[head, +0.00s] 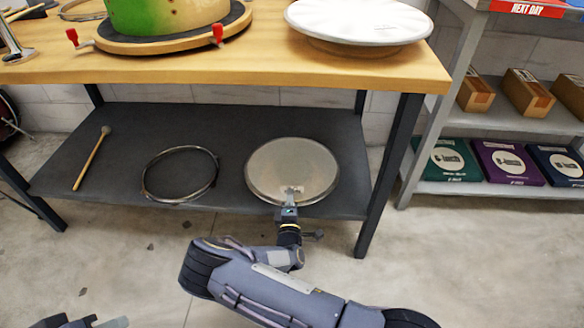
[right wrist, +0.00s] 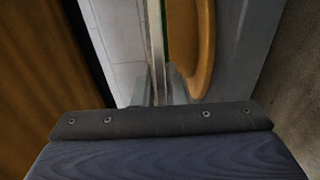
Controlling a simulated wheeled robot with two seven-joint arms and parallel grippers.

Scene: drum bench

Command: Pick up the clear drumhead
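The clear drumhead (head: 290,165), a round translucent disc with a thin metal rim, lies level at the right of the dark lower shelf. My right gripper (head: 290,193) is at its front edge, with the fingertips overlapping the rim. In the right wrist view the drumhead shows edge-on as a thin pale strip (right wrist: 156,45). It runs down to the blurred fingers (right wrist: 162,93); whether they are closed on it is unclear. A rounded wooden piece (right wrist: 205,45) shows beside the strip. Only a bit of my left gripper (head: 95,322) shows at the bottom left edge.
On the lower shelf (head: 120,125) lie a metal hoop (head: 146,190) and a mallet (head: 91,158). The wooden benchtop (head: 240,68) above carries a green drum shell (head: 160,12) and a white drumhead (head: 358,20). A table leg (head: 392,170) stands right of the clear drumhead.

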